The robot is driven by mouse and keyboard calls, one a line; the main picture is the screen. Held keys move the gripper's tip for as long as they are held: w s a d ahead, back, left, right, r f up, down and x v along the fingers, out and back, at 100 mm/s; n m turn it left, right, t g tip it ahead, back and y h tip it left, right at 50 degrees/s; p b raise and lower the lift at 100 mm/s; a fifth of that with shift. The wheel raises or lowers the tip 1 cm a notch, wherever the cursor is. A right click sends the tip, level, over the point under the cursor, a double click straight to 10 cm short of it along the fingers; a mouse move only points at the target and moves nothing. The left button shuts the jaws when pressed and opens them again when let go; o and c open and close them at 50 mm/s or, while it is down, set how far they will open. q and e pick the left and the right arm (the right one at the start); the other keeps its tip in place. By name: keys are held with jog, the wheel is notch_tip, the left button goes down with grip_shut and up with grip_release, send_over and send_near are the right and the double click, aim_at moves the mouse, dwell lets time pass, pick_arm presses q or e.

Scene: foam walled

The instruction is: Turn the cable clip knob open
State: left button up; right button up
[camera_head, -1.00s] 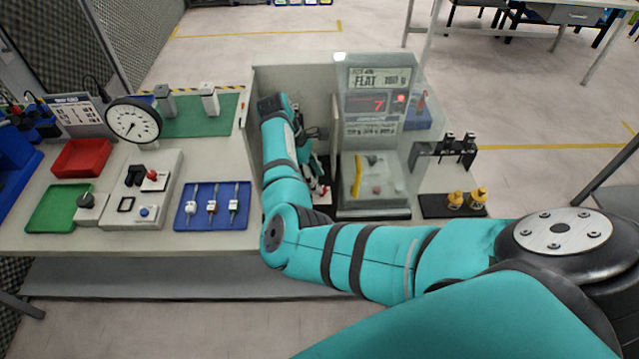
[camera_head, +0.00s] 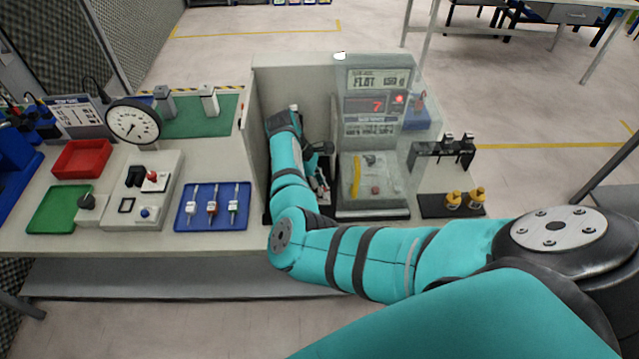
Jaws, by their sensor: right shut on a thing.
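My right gripper (camera_head: 320,174) reaches down into the pale walled bay in the middle of the bench, beside the clear-fronted display box. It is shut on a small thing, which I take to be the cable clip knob. The knob is mostly hidden by the fingers and my wrist, so its turn angle cannot be told. A small red and white part (camera_head: 322,190) shows just below the fingers. My left gripper is not in view.
The bay's left wall (camera_head: 256,150) stands close to my forearm. The clear display box (camera_head: 375,140) stands close on the right. A blue tray (camera_head: 180,215) with several small tools lies left of the bay.

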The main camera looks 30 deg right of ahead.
jog(key=shift+r+n+p, duration=0.2)
jog(key=shift+n+p, duration=0.1)
jog(key=shift+p, duration=0.5)
grip_shut()
jog(key=n+p, duration=0.2)
jog(key=p, duration=0.1)
jog(key=shift+s+r+t+h, duration=0.1)
jog(key=shift+t+h, duration=0.2)
jog(key=shift+h, duration=0.1)
jog(key=shift+n+p, duration=0.4)
jog(key=shift+f+n+t, duration=0.25)
jog(key=shift+n+t, duration=0.25)
jog(key=shift+n, duration=0.4)
jog(key=shift+f+n+t+h, duration=0.1)
jog(key=shift+n+t+h, duration=0.2)
jog(key=shift+n, duration=0.6)
jog(key=n+t, duration=0.1)
jog(key=n, duration=0.2)
jog(key=n+t, duration=0.1)
jog(key=n, duration=0.2)
jog(key=shift+s, duration=0.15)
jog(key=shift+a+n+t, duration=0.1)
jog(key=shift+n+t, duration=0.2)
jog(key=o, duration=1)
grip_release()
